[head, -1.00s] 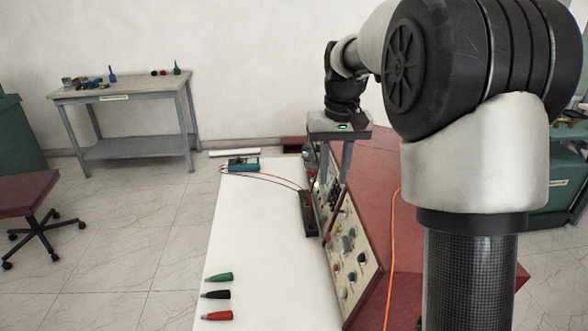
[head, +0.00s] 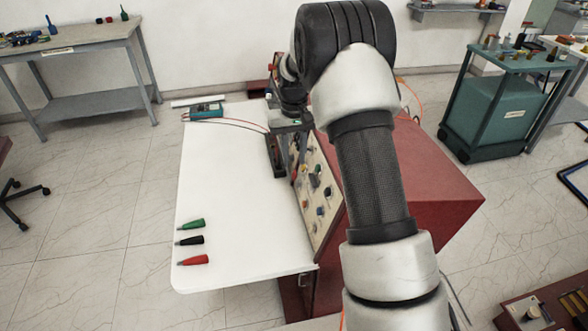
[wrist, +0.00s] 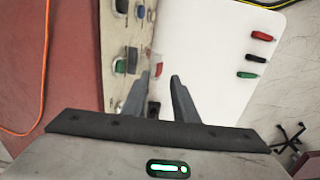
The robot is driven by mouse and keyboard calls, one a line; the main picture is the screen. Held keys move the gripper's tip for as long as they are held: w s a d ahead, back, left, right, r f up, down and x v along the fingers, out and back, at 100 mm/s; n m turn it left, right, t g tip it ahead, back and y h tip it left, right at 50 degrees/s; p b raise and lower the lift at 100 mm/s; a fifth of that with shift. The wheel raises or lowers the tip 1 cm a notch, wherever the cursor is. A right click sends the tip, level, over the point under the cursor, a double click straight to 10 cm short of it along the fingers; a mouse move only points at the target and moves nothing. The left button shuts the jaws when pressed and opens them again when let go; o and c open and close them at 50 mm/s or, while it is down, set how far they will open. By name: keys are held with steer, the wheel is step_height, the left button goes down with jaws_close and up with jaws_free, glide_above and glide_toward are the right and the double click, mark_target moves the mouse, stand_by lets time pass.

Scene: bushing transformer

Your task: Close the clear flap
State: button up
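The control panel (head: 322,190), a sloped beige face with coloured knobs and sockets, stands along the right edge of the white tabletop. It also shows in the wrist view (wrist: 117,60). My gripper (head: 293,160) is at the far part of this panel, pointing down, and partly hides it.
Green (head: 192,224), black (head: 191,240) and red (head: 194,260) plugs lie at the tabletop's near left. A blue-green meter (head: 206,111) with leads sits at its far end. The red casing (head: 435,185) is behind the panel. The middle of the white tabletop (head: 235,190) is clear.

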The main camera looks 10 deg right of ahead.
mark_target(294, 175)
steer(key=shift+f, duration=2.65)
